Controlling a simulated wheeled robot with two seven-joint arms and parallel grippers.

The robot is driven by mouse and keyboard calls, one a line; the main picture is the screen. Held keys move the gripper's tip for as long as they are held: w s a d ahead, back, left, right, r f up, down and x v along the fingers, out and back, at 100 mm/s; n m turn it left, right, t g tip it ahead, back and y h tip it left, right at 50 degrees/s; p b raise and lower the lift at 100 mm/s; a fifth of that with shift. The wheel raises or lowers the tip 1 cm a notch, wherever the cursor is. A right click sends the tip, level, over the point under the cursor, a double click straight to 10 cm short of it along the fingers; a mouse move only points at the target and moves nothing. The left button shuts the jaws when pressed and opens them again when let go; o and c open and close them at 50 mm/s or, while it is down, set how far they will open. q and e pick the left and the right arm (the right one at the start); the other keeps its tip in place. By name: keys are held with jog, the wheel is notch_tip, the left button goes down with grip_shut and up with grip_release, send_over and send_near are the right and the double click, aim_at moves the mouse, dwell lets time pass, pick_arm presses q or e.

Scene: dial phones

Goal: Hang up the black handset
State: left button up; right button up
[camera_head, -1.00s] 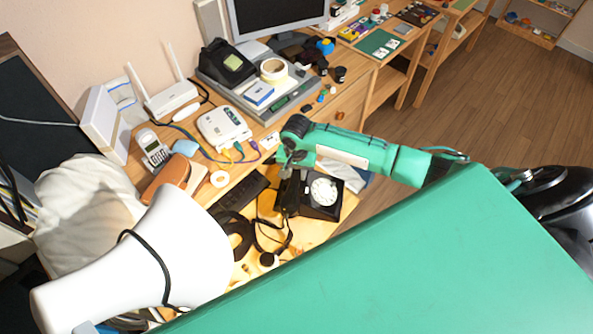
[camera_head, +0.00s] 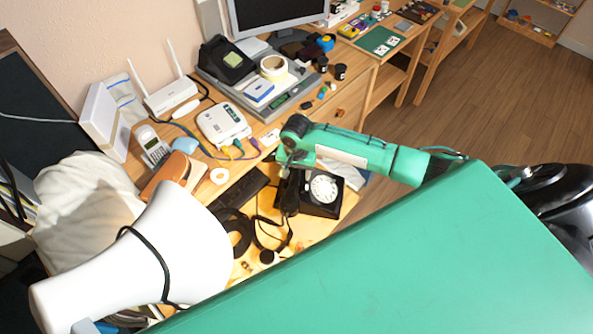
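The black rotary phone (camera_head: 325,207) with its white dial (camera_head: 323,190) sits on the lit part of the desk. The black handset (camera_head: 289,195) shows as a dark upright shape along the phone's left side. Whether it rests on the cradle or is apart from it cannot be told. My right gripper (camera_head: 284,172) points down right over the handset's upper end. Its fingers are small and dark against the handset, so its opening and any contact are unclear. My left gripper is not in view.
A white lamp shade (camera_head: 140,265) fills the lower left. Black cables and a black ring (camera_head: 237,235) lie left of the phone. A dark keyboard-like bar (camera_head: 243,187), a brown case (camera_head: 177,172) and a cordless phone (camera_head: 152,147) stand nearby.

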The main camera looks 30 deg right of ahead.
jog(key=shift+r, duration=0.1)
notch_tip(320, 180, up, 14)
jog(key=b, duration=0.1)
jog(key=shift+b, duration=0.35)
jog(key=shift+f, duration=0.25)
